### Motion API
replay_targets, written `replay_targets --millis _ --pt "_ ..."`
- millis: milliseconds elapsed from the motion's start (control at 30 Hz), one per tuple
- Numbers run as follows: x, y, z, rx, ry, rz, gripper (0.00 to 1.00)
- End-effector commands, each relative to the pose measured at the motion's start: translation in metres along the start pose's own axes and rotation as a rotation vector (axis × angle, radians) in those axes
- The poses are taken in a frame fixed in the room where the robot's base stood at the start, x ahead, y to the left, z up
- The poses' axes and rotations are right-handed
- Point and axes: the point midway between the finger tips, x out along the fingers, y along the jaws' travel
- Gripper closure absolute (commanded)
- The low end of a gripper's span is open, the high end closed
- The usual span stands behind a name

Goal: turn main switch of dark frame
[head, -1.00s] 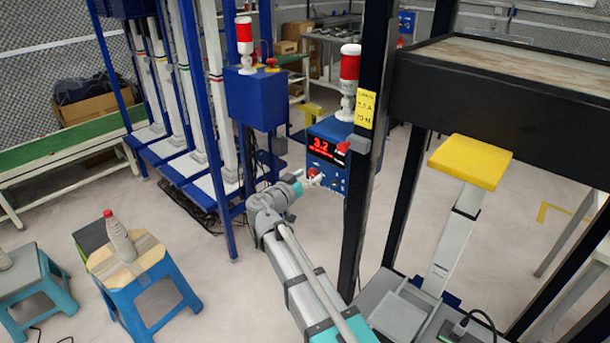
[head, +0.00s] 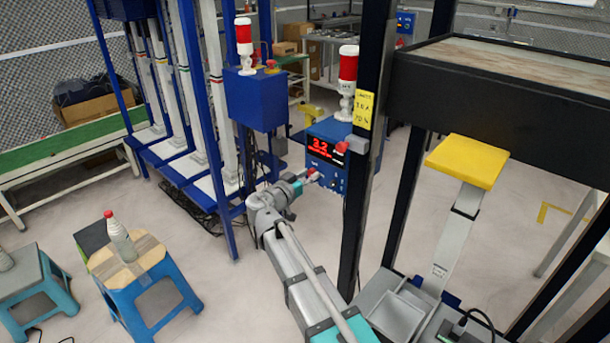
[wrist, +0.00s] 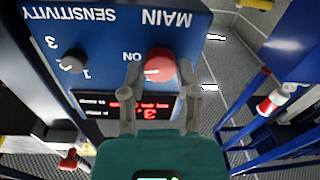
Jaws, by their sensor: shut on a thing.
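The blue control box (head: 322,160) of the dark frame (head: 366,150) carries a red lit display reading about 3.2. In the wrist view its panel (wrist: 110,28) appears upside down, with the labels MAIN, ON and SENSITIVITY. The red main switch knob (wrist: 159,63) sits beside the ON label. My gripper (wrist: 161,72) is shut on this knob, one finger on each side. In the head view my gripper (head: 309,177) is at the box's lower front, and the knob is small there. The knob's exact angle is hard to tell.
A black sensitivity knob (wrist: 72,63) is beside the main switch. A dark post with a yellow note (head: 364,111) stands right of the box. A red-white beacon (head: 347,82) tops the box. A second blue box (head: 257,100) hangs to the left. Open floor lies below.

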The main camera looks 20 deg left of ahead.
Motion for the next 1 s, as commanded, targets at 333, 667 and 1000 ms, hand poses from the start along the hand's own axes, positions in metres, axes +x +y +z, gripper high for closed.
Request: replay_targets --millis 333,667,1000 --pt "0.0011 0.0008 0.0002 -0.08 -0.004 -0.012 1.0" --pt "0.0018 0.0018 0.0005 -0.307 -0.019 -0.012 1.0" --pt "0.0023 0.0026 0.0004 -0.626 -0.037 -0.012 1.0"
